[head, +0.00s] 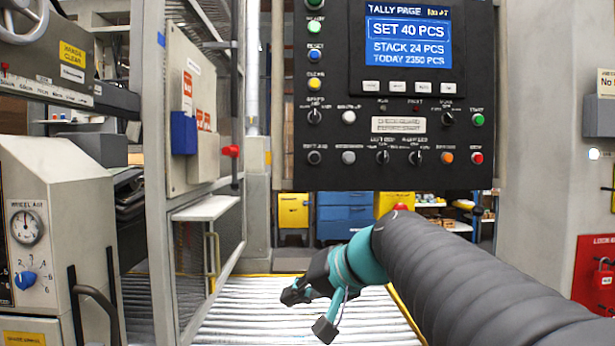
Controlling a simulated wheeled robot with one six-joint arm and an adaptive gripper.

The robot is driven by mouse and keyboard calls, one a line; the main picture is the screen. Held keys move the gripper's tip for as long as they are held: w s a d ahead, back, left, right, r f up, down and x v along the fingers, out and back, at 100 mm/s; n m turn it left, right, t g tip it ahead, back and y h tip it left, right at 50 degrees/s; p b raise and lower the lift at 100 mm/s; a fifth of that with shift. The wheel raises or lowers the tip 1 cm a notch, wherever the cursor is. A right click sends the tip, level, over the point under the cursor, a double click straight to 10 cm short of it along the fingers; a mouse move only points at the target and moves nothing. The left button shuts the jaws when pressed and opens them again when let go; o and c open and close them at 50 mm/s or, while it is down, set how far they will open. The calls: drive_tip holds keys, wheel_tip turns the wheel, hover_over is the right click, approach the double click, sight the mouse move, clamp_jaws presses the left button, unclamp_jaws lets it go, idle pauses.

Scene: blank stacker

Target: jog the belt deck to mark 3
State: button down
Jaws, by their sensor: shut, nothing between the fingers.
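My gripper (290,297) is shut and empty. It hangs low in front of the panel, over the slatted or roller bed (255,325). This bed may be the belt deck; no mark 3 on it can be made out. The dark control panel (395,120) hangs above and behind my gripper, well apart from it. It carries several buttons and black knobs, including a lower-left knob (314,157) and a lower-middle knob (415,157). Most small labels are too blurred to read. A blue screen (408,42) on it reads SET 40 PCS.
At left, a grey WHEEL AIR box (60,260) has a gauge (27,228) and a blue knob (26,280). A metal frame (156,190) and a red knob (231,151) stand beside the bed. A red lock box (596,270) is at right.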

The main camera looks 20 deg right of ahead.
sight(349, 158)
drive_tip(key=w+d+r+t+y, duration=0.1)
drive_tip(key=w+d+r+t, duration=0.2)
drive_tip(key=d+r, duration=0.3)
drive_tip(key=w+d+r+m+t+y+b, duration=0.1)
drive_tip(key=w+d+r+t, duration=0.2)
drive_tip(key=w+d+r, duration=0.2)
drive_tip(key=w+d+r+m+t+y+b, duration=0.1)
drive_tip(key=w+d+r+t, duration=0.1)
drive_tip(key=w+d+r, duration=0.2)
drive_tip(key=d+r, duration=0.3)
drive_tip(key=r, duration=0.4)
drive_tip(key=shift+w+d+t+y, duration=0.15)
drive_tip(key=shift+d+t+y, duration=0.15)
drive_tip(key=shift+d+t, duration=0.1)
drive_tip(key=shift+w, duration=0.1)
drive_tip(key=shift+w+d+p, duration=0.4)
drive_tip(key=shift+w+p, duration=0.55)
drive_tip(key=shift+w, duration=0.45)
drive_tip(key=shift+w+d+p, duration=0.35)
drive_tip(key=shift+w+p, duration=0.55)
drive_tip(key=shift+w, duration=0.45)
drive_tip(key=shift+w+d+p, duration=0.4)
drive_tip(key=shift+w+p, duration=0.55)
drive_tip(key=shift+w, duration=0.45)
drive_tip(key=shift+w, duration=0.2)
drive_tip(key=shift+w+d, duration=0.1)
drive_tip(key=shift+w, duration=0.1)
